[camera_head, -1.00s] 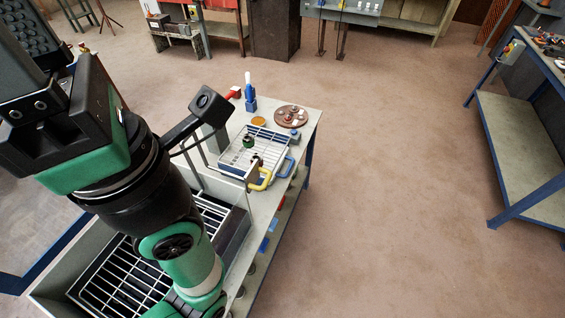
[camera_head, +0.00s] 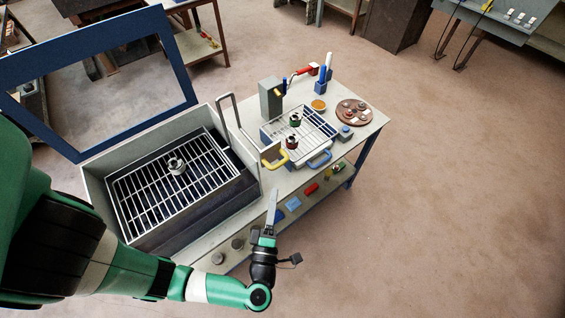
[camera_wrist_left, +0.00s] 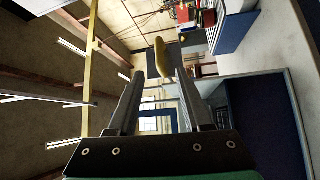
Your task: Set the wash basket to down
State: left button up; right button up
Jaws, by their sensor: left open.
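The wash basket looks to be the wire rack (camera_head: 150,205) inside the open tank at the left of the bench. It appears to sit low, below the tank rim (camera_head: 92,190), with a small metal fitting (camera_head: 176,165) on it. A grey bar loop (camera_head: 228,108) stands up at the tank's right side. My left gripper (camera_head: 272,192) is in front of the bench, right of the tank, pointing up and apart from the rack. In the left wrist view its fingers (camera_wrist_left: 160,78) are open and empty, with a yellow handle beyond them. My right gripper is not in view.
A grey block (camera_head: 271,98) and a round brown plate (camera_head: 354,112) stand nearby. A blue frame (camera_head: 180,60) rises behind the tank. Floor to the right is clear.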

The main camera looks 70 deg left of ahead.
aim_at(278, 163)
pick_arm(q)
jog(key=b+x, duration=0.1)
jog(key=x, duration=1)
grip_shut()
jog(key=shift+f, duration=0.1)
dwell(1.0)
